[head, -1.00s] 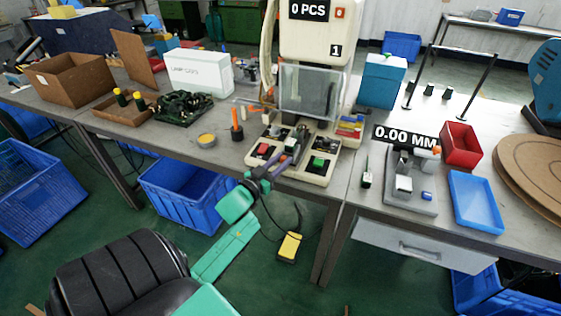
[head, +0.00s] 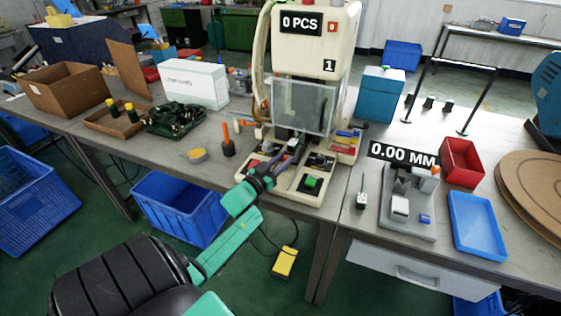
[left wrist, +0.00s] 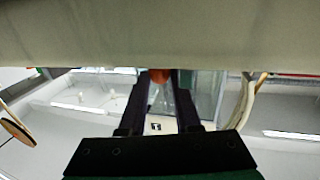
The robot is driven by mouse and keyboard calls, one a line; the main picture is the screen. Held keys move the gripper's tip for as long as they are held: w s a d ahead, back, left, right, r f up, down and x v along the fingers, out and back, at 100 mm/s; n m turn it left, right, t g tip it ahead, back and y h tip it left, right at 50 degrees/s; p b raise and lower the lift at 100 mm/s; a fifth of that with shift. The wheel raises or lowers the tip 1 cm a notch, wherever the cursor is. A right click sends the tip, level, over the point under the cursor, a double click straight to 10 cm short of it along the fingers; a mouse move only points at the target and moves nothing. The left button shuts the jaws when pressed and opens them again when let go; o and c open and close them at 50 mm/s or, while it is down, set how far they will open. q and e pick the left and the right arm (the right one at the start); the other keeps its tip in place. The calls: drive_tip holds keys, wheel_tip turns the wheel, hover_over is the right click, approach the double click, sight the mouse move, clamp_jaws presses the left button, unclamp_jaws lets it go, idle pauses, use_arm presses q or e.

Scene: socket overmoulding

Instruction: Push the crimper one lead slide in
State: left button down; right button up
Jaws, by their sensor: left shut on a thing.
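The crimper (head: 312,52) is a tall cream machine with "0 PCS" and "1" labels and a clear guard, standing at the table's edge. Its base carries a red button and a green button (head: 310,182). My left gripper (head: 291,148) reaches over the base between the buttons, below the guard. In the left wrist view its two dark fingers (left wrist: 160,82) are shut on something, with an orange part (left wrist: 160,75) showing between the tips. The lead slide cannot be made out clearly; the gripper covers that part of the base. My right gripper is not in view.
An orange-topped dark post (head: 228,140) and a small yellow dish (head: 197,154) stand left of the crimper. A grey gauge stand (head: 408,203), blue tray (head: 476,225) and red bin (head: 461,162) are on the right. A pale surface (left wrist: 160,35) fills the top of the wrist view.

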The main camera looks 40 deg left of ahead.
use_arm(q)
drive_tip(key=shift+w+a+r, duration=0.1)
drive_tip(key=shift+w, duration=0.05)
drive_tip(key=c, duration=0.6)
unclamp_jaws()
drive_tip(key=shift+w, duration=0.1)
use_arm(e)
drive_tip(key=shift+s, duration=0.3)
use_arm(q)
drive_tip(key=shift+s, duration=0.2)
drive_tip(key=s, duration=0.9)
drive_tip(key=s+d, duration=0.1)
drive_tip(key=s, duration=0.4)
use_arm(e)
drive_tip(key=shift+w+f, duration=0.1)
